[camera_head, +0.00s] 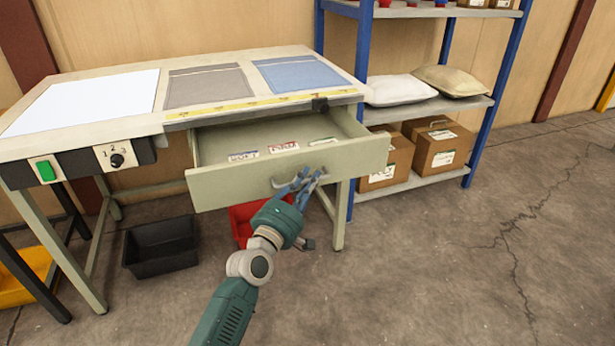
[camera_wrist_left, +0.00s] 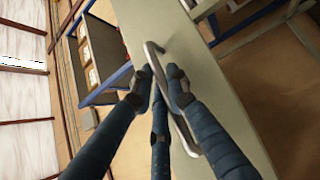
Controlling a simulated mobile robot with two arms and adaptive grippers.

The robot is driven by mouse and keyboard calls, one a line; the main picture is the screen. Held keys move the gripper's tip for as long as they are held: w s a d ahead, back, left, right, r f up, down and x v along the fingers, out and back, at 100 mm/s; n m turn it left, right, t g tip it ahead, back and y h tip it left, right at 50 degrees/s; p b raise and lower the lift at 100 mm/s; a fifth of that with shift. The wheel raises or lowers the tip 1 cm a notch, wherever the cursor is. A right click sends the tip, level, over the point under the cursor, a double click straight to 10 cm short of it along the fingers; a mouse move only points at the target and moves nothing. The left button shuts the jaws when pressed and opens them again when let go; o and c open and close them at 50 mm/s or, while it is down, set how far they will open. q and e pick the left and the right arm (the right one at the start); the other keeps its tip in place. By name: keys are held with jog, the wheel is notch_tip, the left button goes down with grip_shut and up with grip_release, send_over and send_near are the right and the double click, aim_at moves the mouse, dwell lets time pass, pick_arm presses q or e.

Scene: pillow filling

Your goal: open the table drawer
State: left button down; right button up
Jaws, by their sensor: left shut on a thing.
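The table drawer (camera_head: 250,177) is pulled out from under the worktable (camera_head: 120,128), and its inside shows. Several small labelled cards (camera_head: 284,148) lie in it. My left gripper (camera_head: 302,182) is at the drawer front, shut on the drawer handle (camera_head: 283,181). In the left wrist view the fingers (camera_wrist_left: 160,82) close around the metal bar of the handle (camera_wrist_left: 182,125), with the pale drawer front (camera_wrist_left: 200,75) behind it. Part of the handle is hidden by the fingers. My right gripper is not in view.
A blue-post shelf (camera_head: 480,105) with pillows (camera_head: 400,90) and cardboard boxes (camera_head: 440,148) stands to the right. A black bin (camera_head: 160,246) and a red bin (camera_head: 240,222) are on the floor below the table. The floor at the right is clear.

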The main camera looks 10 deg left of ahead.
pick_arm(q)
jog(key=shift+a, duration=0.1)
jog(key=c, duration=1.9)
grip_release()
jog(key=shift+c, duration=0.2)
jog(key=v, duration=1.2)
jog(key=shift+f, duration=0.1)
